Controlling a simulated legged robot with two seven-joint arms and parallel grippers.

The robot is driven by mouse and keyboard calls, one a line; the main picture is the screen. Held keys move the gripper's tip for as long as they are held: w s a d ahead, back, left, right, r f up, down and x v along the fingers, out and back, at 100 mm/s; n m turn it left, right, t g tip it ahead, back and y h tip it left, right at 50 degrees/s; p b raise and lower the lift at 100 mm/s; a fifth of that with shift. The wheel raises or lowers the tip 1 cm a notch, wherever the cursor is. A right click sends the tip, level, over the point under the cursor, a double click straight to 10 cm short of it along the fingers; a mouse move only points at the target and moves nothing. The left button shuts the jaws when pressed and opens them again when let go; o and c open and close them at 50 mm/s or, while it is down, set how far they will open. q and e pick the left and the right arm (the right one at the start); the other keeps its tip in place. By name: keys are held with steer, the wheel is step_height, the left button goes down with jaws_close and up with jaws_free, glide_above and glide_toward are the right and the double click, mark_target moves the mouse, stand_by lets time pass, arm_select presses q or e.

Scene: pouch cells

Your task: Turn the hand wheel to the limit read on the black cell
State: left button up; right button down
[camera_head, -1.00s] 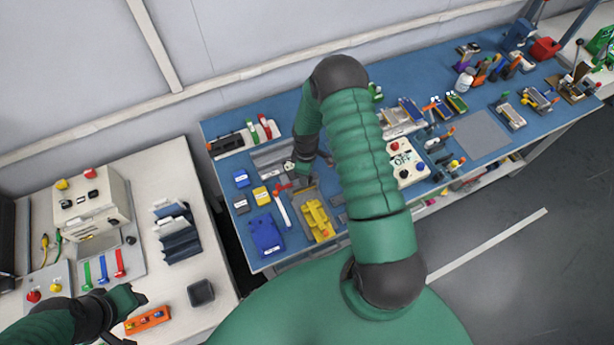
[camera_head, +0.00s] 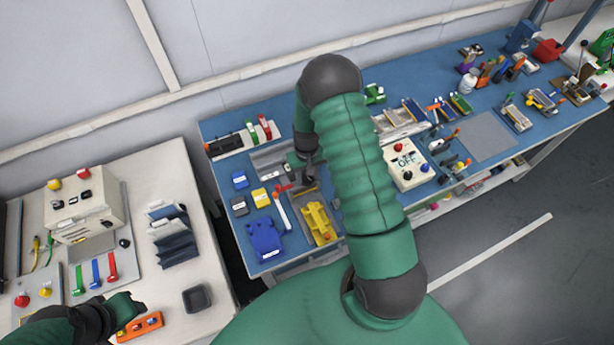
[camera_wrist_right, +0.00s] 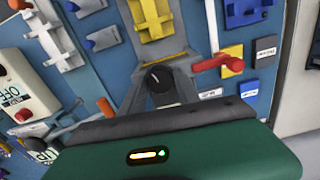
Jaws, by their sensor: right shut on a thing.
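My right gripper (camera_head: 303,172) reaches down over the blue bench, behind the yellow fixture. In the right wrist view its fingers (camera_wrist_right: 165,92) are shut on a dark round knob with a white mark (camera_wrist_right: 157,75), which appears to be the hand wheel. The arm hides much of it in the head view. The black cell (camera_head: 239,206) lies flat at the bench's left, beside a yellow cell (camera_head: 260,197) and a blue cell (camera_head: 240,180). Its label shows in the wrist view (camera_wrist_right: 266,50) but is too small to read. My left gripper (camera_head: 128,307) is above the left table; its jaws are unclear.
The yellow fixture (camera_head: 318,222) and a blue fixture (camera_head: 264,240) stand near the front edge. A control box marked OFF (camera_head: 405,168) is right of the arm. An orange block (camera_head: 140,326) lies by my left gripper.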

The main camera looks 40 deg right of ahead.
steer(key=shift+w+d+r+m+b, duration=0.15)
steer(key=shift+m+b, duration=0.1)
steer(key=shift+m, duration=0.85)
steer(key=shift+w+r+m+b, duration=0.1)
steer(key=shift+w+m+b, duration=0.1)
steer(key=shift+m, duration=0.9)
steer(key=c, duration=1.2)
jaws_free()
steer(key=o, duration=0.3)
steer(key=shift+s+f, duration=0.15)
steer(key=shift+f, duration=0.05)
